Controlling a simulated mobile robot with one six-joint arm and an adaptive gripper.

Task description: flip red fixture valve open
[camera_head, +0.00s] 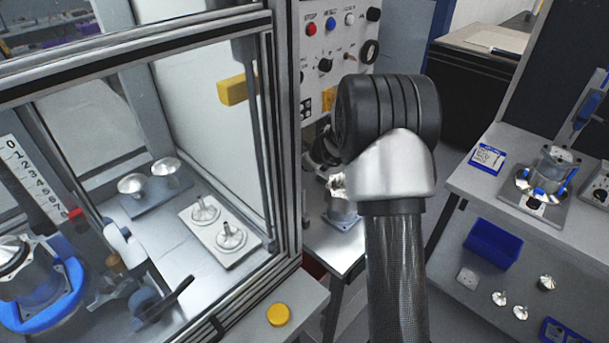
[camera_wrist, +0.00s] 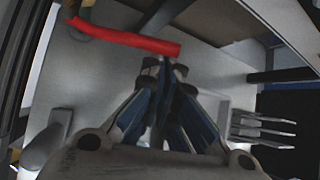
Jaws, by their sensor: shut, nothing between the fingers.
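A red valve handle (camera_wrist: 128,39) shows in the wrist view as a long bar across the top, running from upper left to the middle. My gripper (camera_wrist: 168,64) has its blue-grey fingers together and empty. Its fingertips are close by the right end of the red handle; I cannot tell whether they touch it. In the camera_head view my arm covers the middle, and neither the red handle nor my fingertips can be made out there.
A framed glass enclosure (camera_head: 285,130) stands left of my arm. Behind is a control panel (camera_head: 335,45) with buttons and knobs. A bench (camera_head: 480,180) with a fixture (camera_head: 550,175) stands at right, above a blue bin (camera_head: 493,243). The wrist view shows metal prongs (camera_wrist: 265,130) at right.

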